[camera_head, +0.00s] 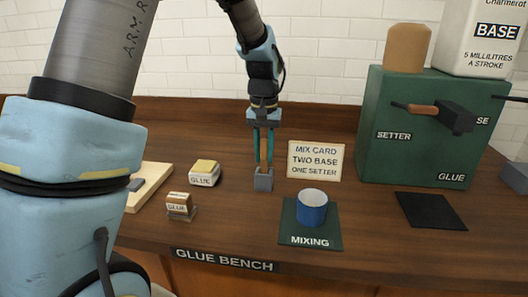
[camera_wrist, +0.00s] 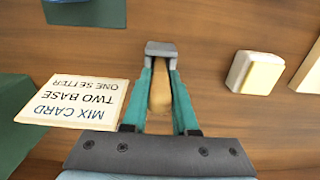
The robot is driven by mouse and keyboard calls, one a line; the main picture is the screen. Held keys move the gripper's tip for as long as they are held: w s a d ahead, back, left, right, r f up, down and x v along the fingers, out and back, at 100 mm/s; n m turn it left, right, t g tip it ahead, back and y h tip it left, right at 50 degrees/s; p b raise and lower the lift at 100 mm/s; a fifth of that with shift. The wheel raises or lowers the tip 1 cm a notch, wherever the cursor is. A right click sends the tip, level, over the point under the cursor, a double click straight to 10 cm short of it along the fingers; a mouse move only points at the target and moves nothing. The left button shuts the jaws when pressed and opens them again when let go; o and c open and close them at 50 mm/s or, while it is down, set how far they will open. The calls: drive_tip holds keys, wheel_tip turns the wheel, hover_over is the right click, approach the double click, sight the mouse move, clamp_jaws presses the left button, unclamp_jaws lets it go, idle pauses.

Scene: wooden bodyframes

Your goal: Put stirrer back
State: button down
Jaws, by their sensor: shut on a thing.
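My gripper (camera_head: 263,166) points down at the middle of the bench and is shut on the wooden stirrer (camera_head: 263,148). In the wrist view the tan stirrer (camera_wrist: 159,92) lies between the teal fingers (camera_wrist: 161,68). A small grey block-shaped holder (camera_head: 263,181) is right at the fingertips, and it also shows in the wrist view (camera_wrist: 161,48). The stirrer's lower end is hidden at the holder, so I cannot tell how deep it sits. The blue mixing cup (camera_head: 312,212) stands upright on the green MIXING mat (camera_head: 290,237), to the right.
A mix card (camera_head: 315,161) stands just right of my gripper. Two small glue-labelled blocks (camera_head: 204,172) (camera_head: 180,207) are to the left. A green dispenser cabinet (camera_head: 400,150) and a black mat (camera_head: 430,211) are at the right. The bench front between the blocks and mat is clear.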

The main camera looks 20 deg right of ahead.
drive_tip(key=shift+f, duration=0.15)
drive_tip(key=c, duration=0.7)
unclamp_jaws()
wheel_tip(320, 180, up, 12)
drive_tip(key=shift+r+b, duration=0.2)
drive_tip(key=shift+b, duration=0.75)
